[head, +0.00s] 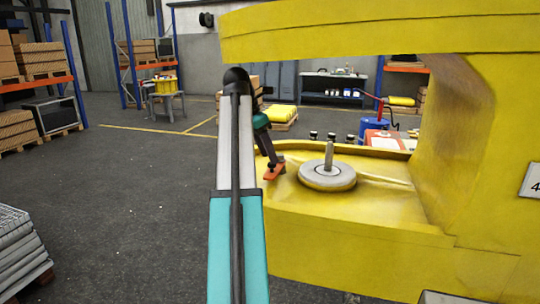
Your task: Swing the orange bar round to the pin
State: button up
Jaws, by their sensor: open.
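The orange bar (274,173) shows only as a short orange end at the left edge of the yellow machine's lower deck, just right of my arm. Any further length of it is hidden behind my arm. The pin (329,153) is a grey upright post in the middle of a round grey disc (327,176) on the deck, to the right of the orange end. My gripper (276,162) is open, small and dark, pointing down at the orange end. I cannot tell whether its fingers straddle or touch it.
The yellow machine's upper boom (380,30) overhangs the deck, and its thick column (490,150) closes the right side. Several small dark knobs stand behind the deck rim (340,146). A red and blue pump unit (378,130) stands behind. Open floor (140,200) lies left.

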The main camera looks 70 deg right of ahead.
jog(key=shift+x, duration=1.35)
jog(key=shift+a, duration=0.15)
grip_shut()
jog(key=shift+w+r, duration=0.1)
jog(key=shift+w, duration=0.05)
jog(key=shift+p, duration=0.3)
